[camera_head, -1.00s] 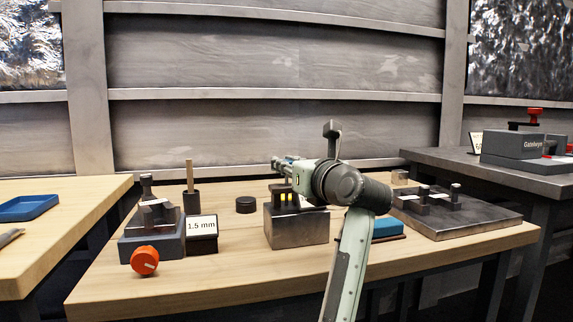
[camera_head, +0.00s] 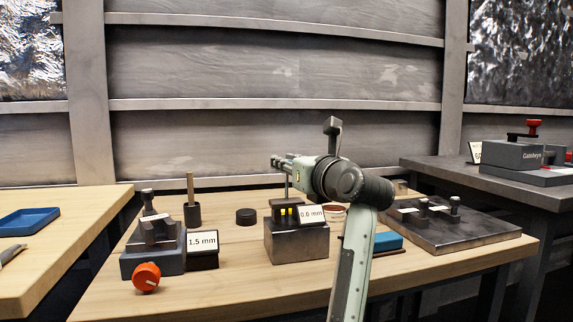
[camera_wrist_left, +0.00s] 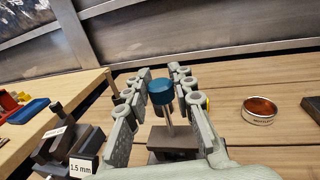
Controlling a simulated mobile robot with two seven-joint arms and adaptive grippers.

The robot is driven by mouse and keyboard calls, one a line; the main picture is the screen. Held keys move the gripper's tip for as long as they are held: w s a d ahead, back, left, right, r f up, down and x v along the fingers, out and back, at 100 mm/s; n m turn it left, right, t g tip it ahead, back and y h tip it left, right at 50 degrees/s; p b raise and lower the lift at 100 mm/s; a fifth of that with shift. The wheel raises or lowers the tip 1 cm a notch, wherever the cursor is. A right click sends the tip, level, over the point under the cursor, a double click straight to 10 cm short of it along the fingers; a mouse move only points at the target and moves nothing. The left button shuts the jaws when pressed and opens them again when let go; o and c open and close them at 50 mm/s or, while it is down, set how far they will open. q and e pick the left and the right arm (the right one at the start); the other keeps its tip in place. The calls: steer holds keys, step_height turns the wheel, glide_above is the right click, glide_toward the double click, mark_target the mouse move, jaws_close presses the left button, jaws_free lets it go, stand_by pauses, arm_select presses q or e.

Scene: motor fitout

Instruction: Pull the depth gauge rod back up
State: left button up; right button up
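The depth gauge is a dark block (camera_head: 285,245) with a small sign reading 0.0 mm (camera_head: 312,216). Its thin grey rod (camera_head: 286,188) stands upright above the block. In the left wrist view the rod (camera_wrist_left: 169,122) has a blue cap (camera_wrist_left: 161,91). The cap sits between the fingers of my left gripper (camera_wrist_left: 160,84), near the fingertips, and they appear closed on it. My right gripper is not in view.
Left of the gauge is a fixture (camera_head: 152,262) with an orange knob (camera_head: 147,277) and a 1.5 mm sign (camera_head: 202,241). A black puck (camera_head: 246,216) and a cup with a stick (camera_head: 192,214) stand behind. A ring (camera_wrist_left: 259,110) and metal plate (camera_head: 455,230) are at right.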

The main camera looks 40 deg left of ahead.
arm_select(q)
steer(key=o, duration=0.4)
steer(key=v, duration=1.2)
